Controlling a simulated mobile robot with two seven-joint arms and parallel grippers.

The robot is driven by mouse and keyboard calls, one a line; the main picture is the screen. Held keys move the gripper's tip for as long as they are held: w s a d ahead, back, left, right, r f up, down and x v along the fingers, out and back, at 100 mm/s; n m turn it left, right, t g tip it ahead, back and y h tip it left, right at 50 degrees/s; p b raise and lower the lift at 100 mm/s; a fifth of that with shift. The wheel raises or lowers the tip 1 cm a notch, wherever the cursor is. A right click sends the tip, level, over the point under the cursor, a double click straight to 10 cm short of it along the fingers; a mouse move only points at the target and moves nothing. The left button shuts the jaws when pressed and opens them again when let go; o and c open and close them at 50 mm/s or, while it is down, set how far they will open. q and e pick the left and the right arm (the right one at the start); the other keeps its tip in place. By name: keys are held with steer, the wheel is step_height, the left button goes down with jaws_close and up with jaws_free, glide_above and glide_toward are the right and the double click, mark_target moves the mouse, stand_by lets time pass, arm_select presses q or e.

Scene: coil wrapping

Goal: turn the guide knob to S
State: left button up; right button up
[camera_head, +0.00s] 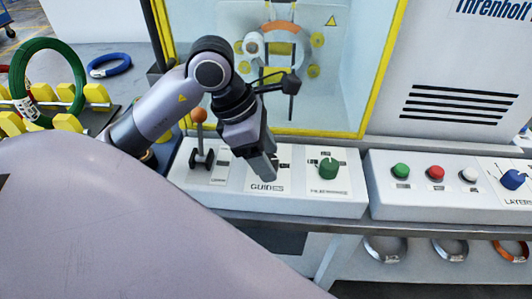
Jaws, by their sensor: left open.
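The guide knob's place is on the white control panel (232,196), above the label "GUIDE" (266,187). The knob itself is hidden behind my left gripper (270,170), and so are most of its position marks. My left arm comes in from the left and bends down, so the gripper points down at this spot. The gripper is open; I cannot tell whether its fingers are around the knob or touching it. My right gripper is not in view.
A green knob (328,168) sits close to the right of the gripper. An orange-topped lever (200,135) stands to its left. A second panel (420,208) has green, red and white buttons and a blue knob (512,179). Behind is a yellow-framed window (345,60).

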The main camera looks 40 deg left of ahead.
arm_select(q)
steer(key=c, duration=1)
